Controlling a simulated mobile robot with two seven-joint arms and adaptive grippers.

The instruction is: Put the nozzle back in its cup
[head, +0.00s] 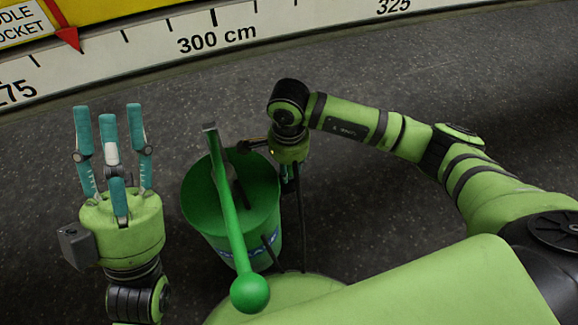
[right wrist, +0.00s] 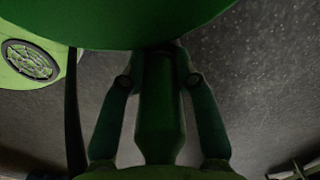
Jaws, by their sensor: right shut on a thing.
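A green bucket-like container (head: 200,200), which may be the cup, stands in the middle of the head view. A green bar with a ball end (head: 250,292) slants across its top. My left gripper (head: 110,112) points up at the left with its teal fingers spread, open and empty. My right gripper (head: 289,185) points down close against the container's right side. In the right wrist view its fingers (right wrist: 160,52) converge at the edge of a large green surface (right wrist: 130,22). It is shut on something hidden. I cannot make out the nozzle for certain.
Thin black rods (head: 301,225) stand beside the container; one dark rod (right wrist: 73,115) also shows in the right wrist view. A curved wall with a measuring scale (head: 160,45) runs along the back. The dark speckled floor (head: 430,90) is clear behind my right arm.

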